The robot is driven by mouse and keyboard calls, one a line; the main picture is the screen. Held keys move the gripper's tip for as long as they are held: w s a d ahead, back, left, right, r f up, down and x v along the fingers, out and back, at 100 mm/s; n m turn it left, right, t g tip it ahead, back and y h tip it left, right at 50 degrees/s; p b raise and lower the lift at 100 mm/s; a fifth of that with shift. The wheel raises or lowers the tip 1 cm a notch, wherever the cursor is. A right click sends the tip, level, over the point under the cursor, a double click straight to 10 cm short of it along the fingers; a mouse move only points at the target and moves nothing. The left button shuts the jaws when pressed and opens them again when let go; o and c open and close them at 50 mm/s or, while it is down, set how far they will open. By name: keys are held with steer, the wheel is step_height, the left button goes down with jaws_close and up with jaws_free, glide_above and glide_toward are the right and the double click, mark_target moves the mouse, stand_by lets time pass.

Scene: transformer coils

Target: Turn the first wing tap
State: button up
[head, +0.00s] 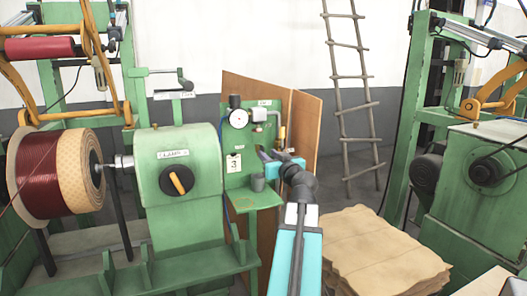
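A brass-coloured fitting (281,133) is at the pipe's lower right end. I cannot make out a wing tap clearly; its wings may be hidden behind my gripper. My gripper (266,155), with dark fingers and a cyan body, is at the panel's right side, just below the fitting. Its fingers are small and partly overlap the panel, so I cannot tell whether they touch or hold anything.
A small grey cup (257,183) sits on the panel's shelf (262,199), below my gripper. A green machine with an orange knob (177,181) and a wound coil (48,173) stands left. Stacked brown sheets (385,252) lie right of my arm. A ladder (355,105) leans behind.

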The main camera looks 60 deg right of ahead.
mark_target(263, 150)
steer(key=shift+p+x, duration=0.35)
steer(key=shift+x, duration=2.2)
jaws_close()
